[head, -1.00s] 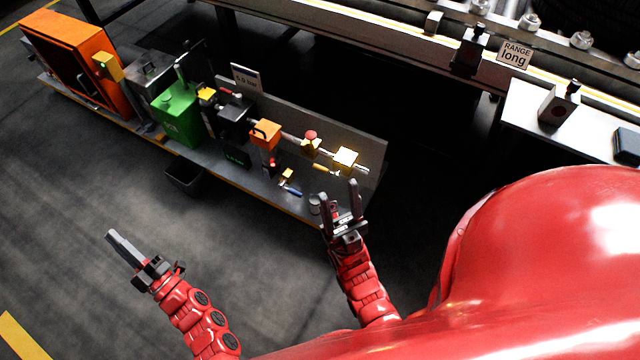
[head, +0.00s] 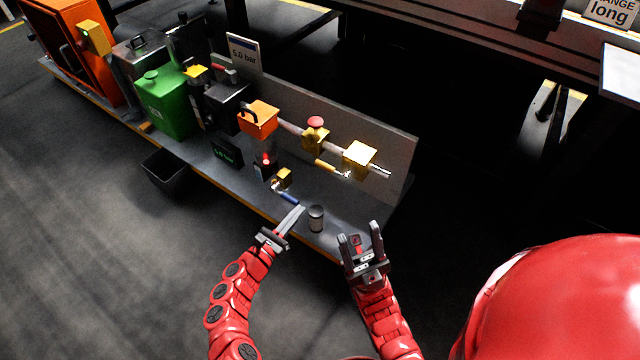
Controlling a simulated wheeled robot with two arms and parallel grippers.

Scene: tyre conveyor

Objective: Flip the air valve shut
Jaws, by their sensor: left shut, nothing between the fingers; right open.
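Two small lever valves show on the bench. One has a yellow handle (head: 327,166) on the pipe by the yellow block. The other has a blue handle (head: 287,195) below a small yellow fitting (head: 283,178). I cannot tell by a label which is the air valve. My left gripper (head: 299,212) is shut and empty, its tips just in front of the blue handle; whether they touch it I cannot tell. My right gripper (head: 359,235) is open and empty at the bench's front edge, right of a small grey cylinder (head: 316,218).
A black bin (head: 165,172) stands in front. The floor at left is clear.

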